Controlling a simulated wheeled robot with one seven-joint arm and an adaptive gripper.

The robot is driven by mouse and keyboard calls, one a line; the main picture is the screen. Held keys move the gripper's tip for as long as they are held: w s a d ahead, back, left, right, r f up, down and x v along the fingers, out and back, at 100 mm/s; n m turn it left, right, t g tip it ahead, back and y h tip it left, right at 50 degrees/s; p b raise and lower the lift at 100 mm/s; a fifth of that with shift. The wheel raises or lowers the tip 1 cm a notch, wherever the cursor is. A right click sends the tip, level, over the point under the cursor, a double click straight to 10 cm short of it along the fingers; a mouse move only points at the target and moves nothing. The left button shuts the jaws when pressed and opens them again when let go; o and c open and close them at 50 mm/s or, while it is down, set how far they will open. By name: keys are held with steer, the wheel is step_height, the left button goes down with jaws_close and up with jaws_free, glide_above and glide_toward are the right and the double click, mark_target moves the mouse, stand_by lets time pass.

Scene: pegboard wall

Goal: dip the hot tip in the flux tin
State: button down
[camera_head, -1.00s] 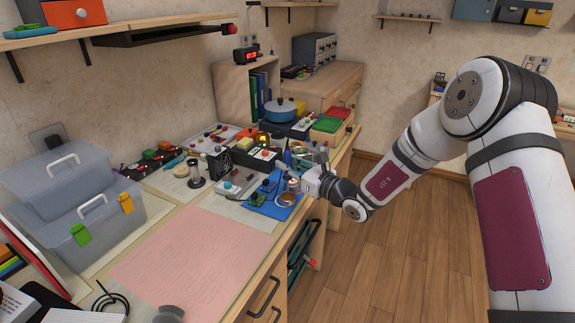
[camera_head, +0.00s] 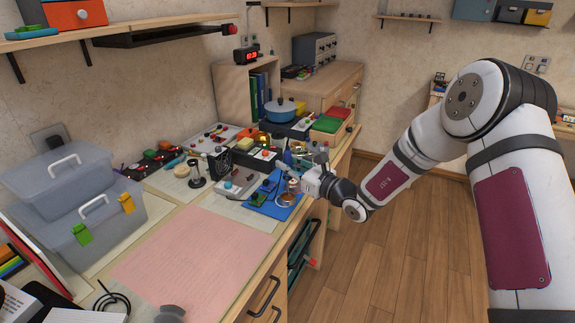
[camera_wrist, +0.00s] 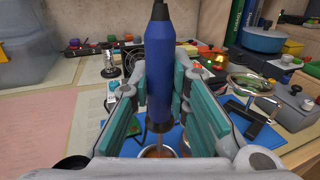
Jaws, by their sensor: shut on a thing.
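My gripper (camera_wrist: 157,110) is shut on the blue handle of the soldering iron (camera_wrist: 170,60), which is held upright, tip down. Its dark collar and thin shaft extend below the fingers. The round coppery flux tin (camera_wrist: 158,151) sits on the blue mat directly below, partly hidden by the iron and the gripper. The tip's end is hard to make out, so I cannot tell if it touches the tin's contents. In the head view my gripper (camera_head: 310,182) is at the bench's right edge, beside the tin (camera_head: 287,200).
A magnifier on a stand (camera_wrist: 250,84) and a dark box (camera_wrist: 292,105) stand close to the right. Green circuit boards lie on the blue mat (camera_head: 262,209). A pink sheet (camera_head: 195,255) covers a clear area nearer the front. A blue pot (camera_head: 281,107) stands further back.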

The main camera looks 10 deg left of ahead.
mark_target(288, 151)
steer(key=shift+f, duration=0.6)
stand_by(1.8)
steer(key=shift+r+p, duration=1.35)
steer(key=shift+r, duration=1.2)
